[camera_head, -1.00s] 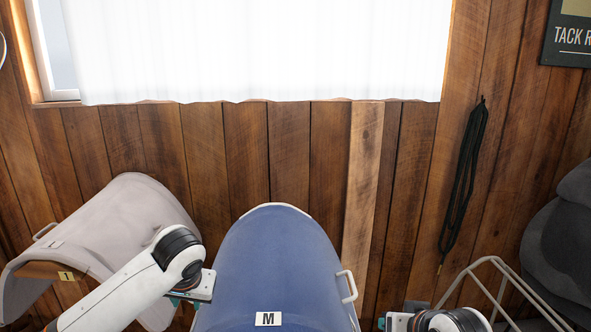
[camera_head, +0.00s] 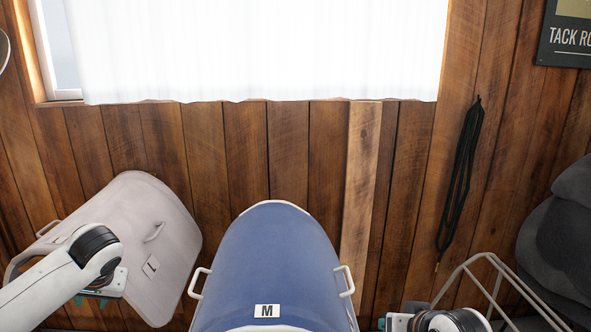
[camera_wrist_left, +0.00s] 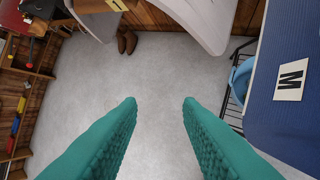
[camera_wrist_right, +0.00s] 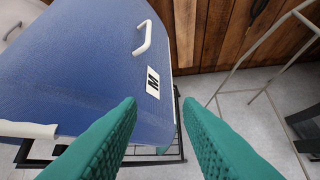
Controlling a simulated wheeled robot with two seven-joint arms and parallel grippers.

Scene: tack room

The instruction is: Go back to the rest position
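My left gripper (camera_head: 92,299) is in front of the grey-white rounded rack at the left of the head view. In the left wrist view its two teal fingers (camera_wrist_left: 160,102) are apart, with only floor between them. My right gripper (camera_wrist_right: 188,102) is also open and empty, beside the right side of the blue rounded rack. In the head view only part of my right wrist shows at the bottom edge, and its fingers are mostly out of frame.
The blue rack (camera_head: 270,255) with an M label and side handles stands in the middle. The grey-white rack (camera_head: 165,225) stands left of it. A wire frame (camera_head: 470,265) and dark padded shapes (camera_head: 570,230) are at the right. A black strap (camera_head: 462,165) hangs on the wall.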

